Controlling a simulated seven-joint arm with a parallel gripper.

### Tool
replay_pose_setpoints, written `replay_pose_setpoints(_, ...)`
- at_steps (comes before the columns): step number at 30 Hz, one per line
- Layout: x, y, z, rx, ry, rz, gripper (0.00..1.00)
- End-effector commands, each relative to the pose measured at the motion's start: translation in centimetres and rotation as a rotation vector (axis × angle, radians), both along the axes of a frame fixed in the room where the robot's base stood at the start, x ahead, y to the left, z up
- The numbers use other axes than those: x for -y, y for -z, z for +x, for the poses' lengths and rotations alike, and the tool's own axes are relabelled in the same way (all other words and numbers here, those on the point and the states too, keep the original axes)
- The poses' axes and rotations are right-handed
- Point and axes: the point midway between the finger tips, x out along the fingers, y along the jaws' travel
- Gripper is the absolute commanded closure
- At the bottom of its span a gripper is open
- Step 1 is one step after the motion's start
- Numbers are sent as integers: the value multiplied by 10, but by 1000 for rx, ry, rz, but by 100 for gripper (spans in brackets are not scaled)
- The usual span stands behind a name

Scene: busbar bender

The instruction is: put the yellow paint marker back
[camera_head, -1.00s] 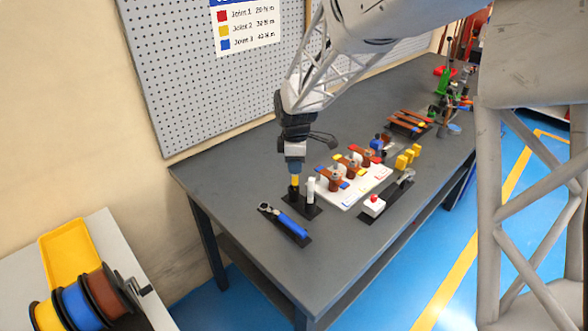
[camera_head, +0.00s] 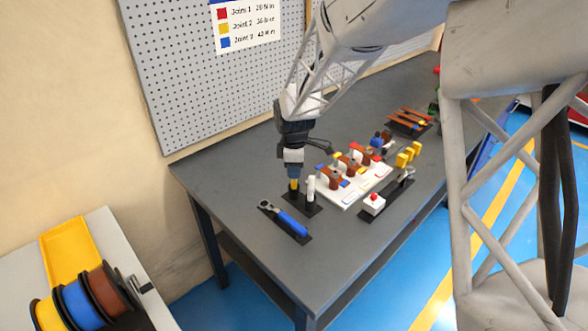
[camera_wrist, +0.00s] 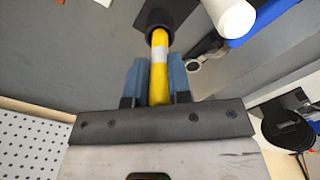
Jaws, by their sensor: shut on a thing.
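My gripper (camera_wrist: 159,80) is shut on the yellow paint marker (camera_wrist: 160,58), which has a pale band. In the head view the marker (camera_head: 294,185) is upright below my gripper (camera_head: 293,176). Its lower end meets a black cup (camera_wrist: 157,18) of the marker holder and is hidden there. How deep it sits I cannot tell. The holder's black base (camera_head: 309,209) stands on the bench. A white marker (camera_head: 311,187) stands upright in the holder, just right of the yellow one; its white end (camera_wrist: 232,16) is close by in the wrist view.
A blue-handled wrench (camera_head: 289,222) lies on a black mat in front of the holder. The grey bench (camera_head: 225,172) is clear at left.

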Motion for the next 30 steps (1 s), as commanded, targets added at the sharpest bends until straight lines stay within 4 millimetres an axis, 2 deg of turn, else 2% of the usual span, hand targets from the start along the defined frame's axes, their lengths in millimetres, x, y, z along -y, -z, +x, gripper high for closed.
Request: replay_pose_setpoints(30,0,13,0,2,0,1,100)
